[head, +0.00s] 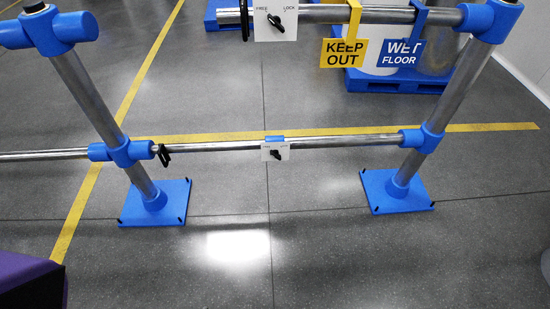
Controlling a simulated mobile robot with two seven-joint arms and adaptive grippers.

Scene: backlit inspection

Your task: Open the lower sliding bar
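The lower sliding bar (345,141) is a thin metal tube low between two slanted-looking metal posts. It spans from the blue joint (130,152) on the left post to the blue joint (421,138) on the right post. A black handle (163,155) sits on it just right of the left joint. The lever's setting is too small to read. Neither of my grippers is in view.
The upper bar (330,14) carries a FREE/LOCK plate (291,25), a yellow KEEP OUT sign (344,53) and a blue WET FLOOR sign (401,53). Blue base plates (134,206) (417,196) hold the posts. Drums stand on a blue pallet behind.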

